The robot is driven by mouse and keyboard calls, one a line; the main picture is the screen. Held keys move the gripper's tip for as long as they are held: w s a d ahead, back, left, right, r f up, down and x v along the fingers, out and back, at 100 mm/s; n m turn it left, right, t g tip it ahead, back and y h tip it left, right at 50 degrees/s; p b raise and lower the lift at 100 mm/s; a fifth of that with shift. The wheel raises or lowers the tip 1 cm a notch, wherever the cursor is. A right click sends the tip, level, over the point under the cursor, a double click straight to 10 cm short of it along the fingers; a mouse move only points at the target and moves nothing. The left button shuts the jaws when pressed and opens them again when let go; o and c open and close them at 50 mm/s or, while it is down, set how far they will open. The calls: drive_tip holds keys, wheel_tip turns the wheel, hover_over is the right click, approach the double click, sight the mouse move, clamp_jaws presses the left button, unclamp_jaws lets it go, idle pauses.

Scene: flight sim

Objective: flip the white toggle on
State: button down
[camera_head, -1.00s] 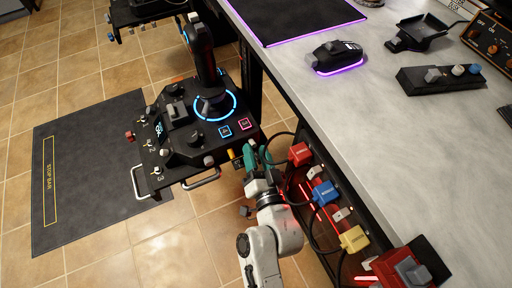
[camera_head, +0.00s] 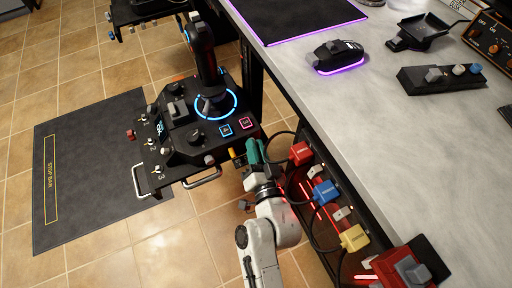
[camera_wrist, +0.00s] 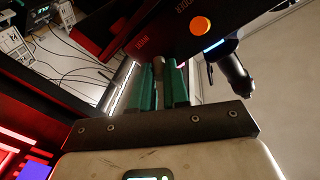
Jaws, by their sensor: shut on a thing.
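My gripper (camera_wrist: 160,84) has two green fingers, shut on a slim greyish stick that stands between them. I take this stick to be the white toggle (camera_wrist: 158,68); it looks grey in the shade, and its base meets the edge of a dark panel (camera_wrist: 120,22). In the head view my gripper (camera_head: 254,151) is at the front right corner of the black joystick console (camera_head: 215,150). The toggle is hidden there behind the fingers. Whether it is tilted up or down cannot be told.
An orange button (camera_wrist: 200,25) and a black lever (camera_wrist: 236,75) are near the fingers. Red (camera_head: 300,152), blue (camera_head: 325,193) and yellow (camera_head: 353,238) blocks with cables line the desk's side close to my arm. A metal handle (camera_head: 203,178) juts from the console. Floor is open at the lower left.

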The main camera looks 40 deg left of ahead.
drive_tip(key=shift+r, duration=0.1)
drive_tip(key=r+p, duration=0.1)
drive_tip(key=p, duration=0.3)
drive_tip(key=shift+w+h+p, duration=0.1)
drive_tip(key=shift+h+p, duration=0.25)
drive_tip(key=shift+h, duration=0.05)
drive_tip(key=shift+p, duration=0.5)
drive_tip(key=shift+f+g+p, duration=0.15)
drive_tip(key=shift+g+p, duration=0.25)
drive_tip(key=shift+p, duration=0.5)
drive_tip(key=shift+f, duration=0.1)
drive_tip(key=c, duration=1.1)
unclamp_jaws()
drive_tip(key=shift+h, duration=0.3)
